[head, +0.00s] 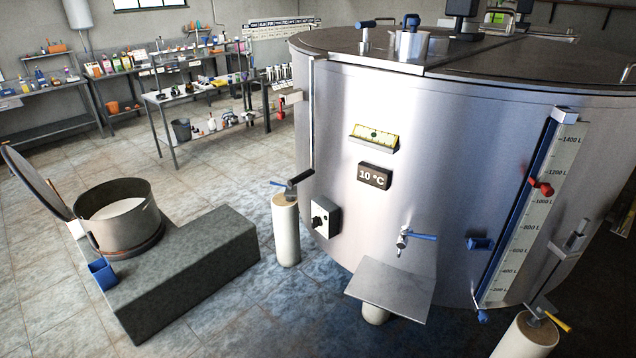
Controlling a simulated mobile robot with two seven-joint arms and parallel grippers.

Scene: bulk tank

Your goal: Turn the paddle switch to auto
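A large steel bulk tank (440,170) fills the right half of the head view. A light grey switch box with a black knob (319,220) is mounted low on the left of its curved wall. I take this for the paddle switch, but its markings are too small to read, so I cannot tell which position it points to. Neither of my grippers is in view.
A stone block (190,265) bears an open pot (119,230). The floor between is clear.

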